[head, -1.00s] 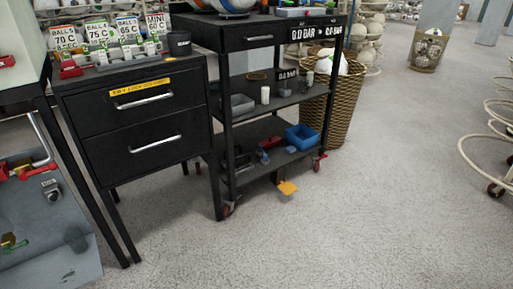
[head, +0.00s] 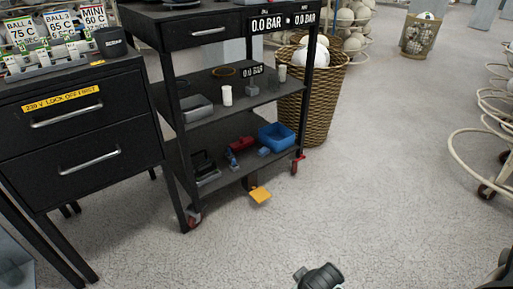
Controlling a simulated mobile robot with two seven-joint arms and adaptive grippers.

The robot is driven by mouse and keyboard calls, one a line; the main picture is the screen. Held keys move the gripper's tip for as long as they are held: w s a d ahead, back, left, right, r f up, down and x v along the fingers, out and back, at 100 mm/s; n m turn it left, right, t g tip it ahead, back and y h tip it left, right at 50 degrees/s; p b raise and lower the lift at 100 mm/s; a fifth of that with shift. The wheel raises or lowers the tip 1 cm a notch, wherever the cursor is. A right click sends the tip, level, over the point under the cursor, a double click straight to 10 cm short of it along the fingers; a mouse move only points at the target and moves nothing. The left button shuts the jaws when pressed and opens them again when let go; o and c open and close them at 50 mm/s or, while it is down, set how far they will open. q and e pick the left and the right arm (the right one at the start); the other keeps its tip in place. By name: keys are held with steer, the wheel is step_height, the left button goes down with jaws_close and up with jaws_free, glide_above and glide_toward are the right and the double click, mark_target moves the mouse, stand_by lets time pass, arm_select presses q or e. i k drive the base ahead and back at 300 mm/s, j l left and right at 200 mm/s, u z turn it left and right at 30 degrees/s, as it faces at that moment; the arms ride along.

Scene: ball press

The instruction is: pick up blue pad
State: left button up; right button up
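A small blue piece (head: 264,151), which may be the blue pad, lies on the bottom shelf of the black cart, just in front of a blue bin (head: 276,137). It is small in the head view, and I cannot make out its exact shape. A dark rounded part of mine shows at the bottom edge, right of centre. No fingers show on it. Neither of my grippers is in view, and nothing touches the blue piece.
The black cart (head: 222,106) has shelves at several heights; its bottom shelf also bears a red tool (head: 240,144). A yellow pedal (head: 260,194) sticks out below. A drawer cabinet (head: 85,140) stands left, a wicker basket (head: 318,105) behind right. The floor in front is clear.

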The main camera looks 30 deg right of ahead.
mark_target(262, 152)
steer(key=i+l+u, duration=0.1)
steer(key=l, duration=0.45)
steer(key=i+l, duration=0.15)
steer(key=l, duration=0.4)
steer(key=i+l+u, duration=0.15)
steer(key=l, duration=0.95)
steer(key=i+u, duration=0.05)
